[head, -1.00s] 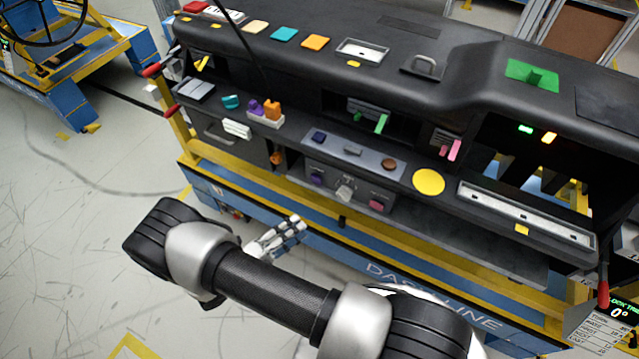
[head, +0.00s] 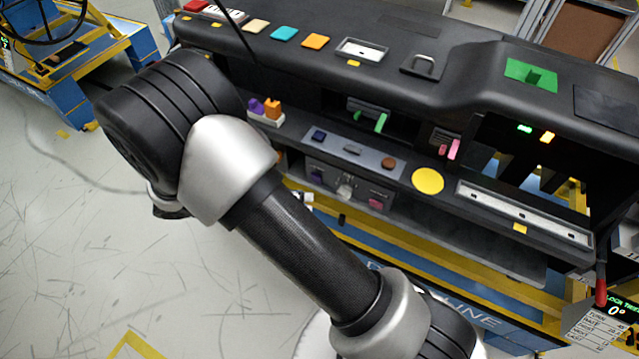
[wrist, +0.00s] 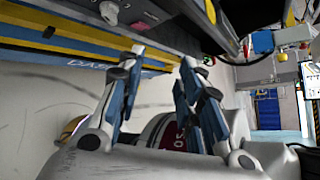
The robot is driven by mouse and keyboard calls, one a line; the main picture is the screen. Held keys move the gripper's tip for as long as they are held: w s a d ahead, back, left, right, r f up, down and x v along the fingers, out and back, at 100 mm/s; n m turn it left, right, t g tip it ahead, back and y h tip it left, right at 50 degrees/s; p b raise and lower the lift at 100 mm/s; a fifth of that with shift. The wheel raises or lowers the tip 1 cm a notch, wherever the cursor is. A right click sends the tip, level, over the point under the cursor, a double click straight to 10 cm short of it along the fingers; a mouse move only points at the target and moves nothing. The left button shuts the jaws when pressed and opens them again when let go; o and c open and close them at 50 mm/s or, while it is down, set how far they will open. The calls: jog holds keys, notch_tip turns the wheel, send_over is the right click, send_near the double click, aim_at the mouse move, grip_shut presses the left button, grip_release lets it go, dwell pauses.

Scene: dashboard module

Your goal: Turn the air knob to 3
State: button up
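A pale knob (head: 345,190) sits on the low grey panel between a purple control (head: 316,175) and a pink one (head: 376,203). It looks like the air knob, but its label and setting are too small to read. A whitish round knob (wrist: 109,12) shows at the top of the wrist view; I cannot tell for sure that it is the same one. My gripper (wrist: 162,60) is open, its two fingers apart with nothing between them, and it is apart from the panel. In the head view my arm hides most or all of the gripper.
The upper panel (head: 352,150) carries a blue, a grey and a brown control. A yellow disc (head: 428,181) lies on the ledge to the right. A blue and yellow frame (head: 400,262) runs below the dashboard. Open floor (head: 60,250) is at the left.

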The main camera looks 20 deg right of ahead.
jog(key=s+d+r+m+y, duration=0.1)
jog(key=s+r+m+y, duration=0.2)
jog(key=r+m, duration=0.3)
jog(key=s+d+r+m+y, duration=0.2)
jog(key=s+r+m+y, duration=0.2)
jog(key=r+m, duration=0.3)
jog(key=shift+r+y+p, duration=0.2)
jog(key=shift+y+p, duration=0.1)
jog(key=shift+s+a, duration=0.1)
jog(key=shift+c, duration=0.5)
